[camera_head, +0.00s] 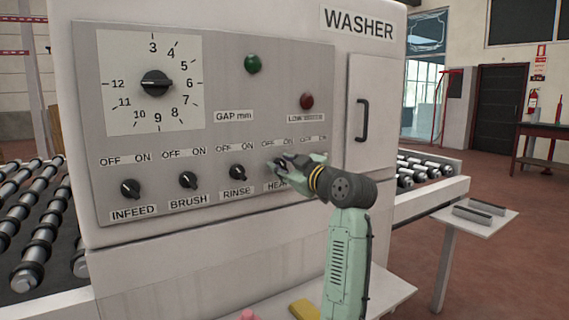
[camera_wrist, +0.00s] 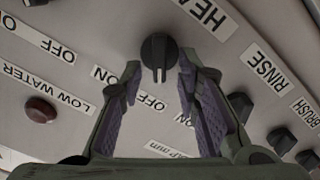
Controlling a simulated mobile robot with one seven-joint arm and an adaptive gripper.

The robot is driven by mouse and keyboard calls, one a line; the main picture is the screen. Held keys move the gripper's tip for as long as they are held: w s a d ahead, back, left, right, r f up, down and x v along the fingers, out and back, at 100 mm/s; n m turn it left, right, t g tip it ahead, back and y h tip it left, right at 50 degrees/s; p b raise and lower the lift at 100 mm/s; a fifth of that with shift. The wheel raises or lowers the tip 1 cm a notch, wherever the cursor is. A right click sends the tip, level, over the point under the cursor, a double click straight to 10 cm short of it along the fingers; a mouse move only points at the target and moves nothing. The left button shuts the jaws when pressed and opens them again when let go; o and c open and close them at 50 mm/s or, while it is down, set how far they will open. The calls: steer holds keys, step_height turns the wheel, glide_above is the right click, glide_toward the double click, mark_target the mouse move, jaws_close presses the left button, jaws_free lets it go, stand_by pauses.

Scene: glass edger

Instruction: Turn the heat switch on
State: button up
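The heat switch is a round black knob (camera_wrist: 158,52) on the washer's grey panel, beside the HEAT label (camera_wrist: 207,14). In the wrist view its raised grip bar and pale mark point toward the OFF label (camera_wrist: 151,102), not the ON label (camera_wrist: 103,74). My gripper (camera_wrist: 158,80) is open, with one purple-padded finger on either side of the knob; gaps show between the fingertips and the knob.
Similar knobs for INFEED (camera_head: 130,188), BRUSH (camera_head: 188,180) and RINSE (camera_head: 238,172) stand in a row to the left. A large dial (camera_head: 156,83), a green button (camera_head: 253,64) and a red button (camera_head: 307,101) sit above. A handled door (camera_head: 375,120) is at right.

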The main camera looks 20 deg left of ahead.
jaws_close()
stand_by(0.3)
stand_by(0.5)
steer(key=m, duration=0.1)
steer(key=m+p, duration=0.1)
steer(key=m, duration=0.1)
steer(key=shift+w+d+r+m, duration=0.1)
steer(key=shift+w+d+m, duration=0.05)
steer(key=shift+m, duration=0.15)
steer(key=m+p, duration=0.1)
steer(key=m, duration=0.2)
steer(key=shift+w+d+m+p, duration=0.1)
steer(key=shift+w+m+p, duration=0.1)
steer(key=shift+m+p, duration=0.15)
steer(key=m+p, duration=0.1)
steer(key=m, duration=0.2)
steer(key=shift+w+d+m, duration=0.1)
steer(key=shift+w+m, duration=0.05)
steer(key=shift+m, duration=0.1)
steer(key=shift+w+d+m+p, duration=0.15)
steer(key=shift+m+p, duration=0.6)
steer(key=shift+m, duration=0.75)
steer(key=shift+f, duration=0.2)
